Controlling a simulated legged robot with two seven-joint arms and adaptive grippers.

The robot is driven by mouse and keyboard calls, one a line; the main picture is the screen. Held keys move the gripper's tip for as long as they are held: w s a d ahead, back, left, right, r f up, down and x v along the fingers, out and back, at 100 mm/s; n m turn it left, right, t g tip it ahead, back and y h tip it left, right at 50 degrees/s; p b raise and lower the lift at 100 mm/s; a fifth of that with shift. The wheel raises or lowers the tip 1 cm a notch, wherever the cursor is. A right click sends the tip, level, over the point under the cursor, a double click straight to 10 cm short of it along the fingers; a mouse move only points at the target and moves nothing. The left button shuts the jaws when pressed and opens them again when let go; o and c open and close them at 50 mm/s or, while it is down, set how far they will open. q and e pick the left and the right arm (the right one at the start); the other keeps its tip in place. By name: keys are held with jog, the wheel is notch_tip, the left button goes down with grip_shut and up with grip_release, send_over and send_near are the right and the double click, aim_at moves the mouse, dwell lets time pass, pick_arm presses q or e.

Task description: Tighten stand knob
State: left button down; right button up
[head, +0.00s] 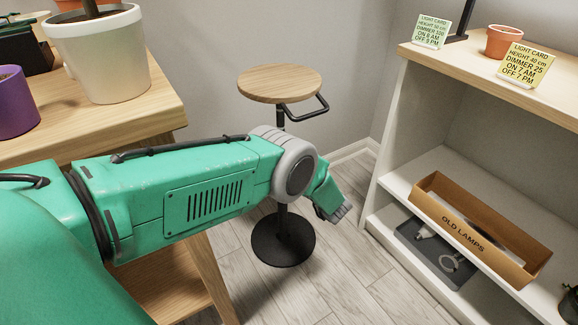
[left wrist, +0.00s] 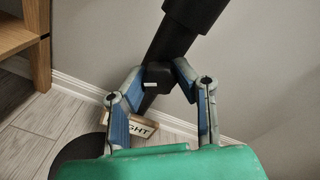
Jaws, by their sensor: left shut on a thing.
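The stand has a round wooden top (head: 280,84), a black pole and a round black base (head: 283,238) on the floor. A bent black handle (head: 305,108) sticks out to the right below the top. In the left wrist view the black pole (left wrist: 178,45) runs tilted down the picture. The dark knob (left wrist: 157,77), with a small white mark, sits at the pole. My left gripper (left wrist: 161,70) is shut on the knob, one blue-padded finger on each side. In the head view my left arm crosses in front of the pole and hides the knob. My right gripper is not in view.
A wooden plant table (head: 120,125) with a white pot (head: 100,55) and a purple pot (head: 14,104) stands at left. At right, a shelf unit (head: 400,125) holds light cards, a terracotta pot (head: 503,41) and an "OLD LAMPS" box (head: 470,238). Floor (head: 345,285) between is clear.

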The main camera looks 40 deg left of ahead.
pick_arm(q)
jog(key=shift+d+f, duration=0.3)
jog(key=c, duration=1.3)
grip_release()
jog(key=shift+o, duration=0.2)
jog(key=shift+a+r, duration=0.1)
jog(key=shift+r, duration=0.05)
jog(key=v, duration=1.2)
jog(key=shift+w+t, duration=0.1)
jog(key=shift+t, duration=0.2)
